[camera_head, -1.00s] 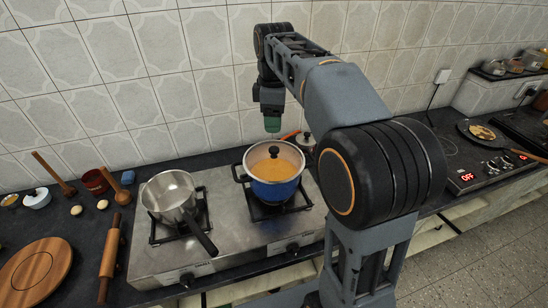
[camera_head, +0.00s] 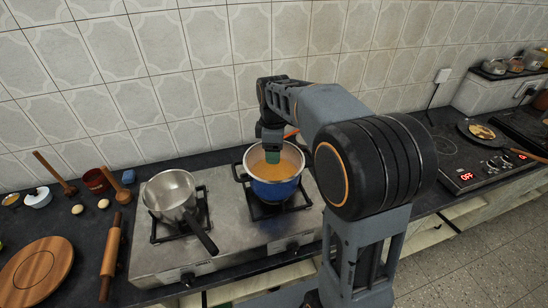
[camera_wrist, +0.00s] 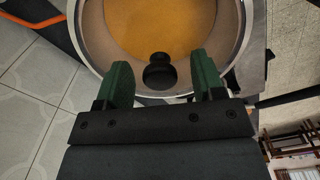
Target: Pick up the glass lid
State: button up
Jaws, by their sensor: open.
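The glass lid (camera_head: 286,158) covers the blue pot (camera_head: 276,190) on the right burner, and orange-yellow contents show through it. In the wrist view the clear lid (camera_wrist: 199,28) has a black knob (camera_wrist: 159,72). My gripper (camera_head: 272,156) is over the pot, its green fingertips low near the lid's middle, hiding the knob in the head view. In the wrist view my gripper (camera_wrist: 160,78) is open, with one green finger on each side of the knob. Gaps show between the knob and both fingers. I cannot tell how far above the lid the fingertips are.
A steel saucepan (camera_head: 170,192) stands on the left burner of the steel stove (camera_head: 228,222), its dark handle pointing toward the front. A rolling pin (camera_head: 110,258) and a round wooden board (camera_head: 38,270) lie on the left counter. The tiled wall (camera_head: 180,70) rises close behind.

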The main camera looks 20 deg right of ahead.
jog(key=shift+f, duration=0.1)
jog(key=c, duration=1)
jog(key=shift+c, duration=0.5)
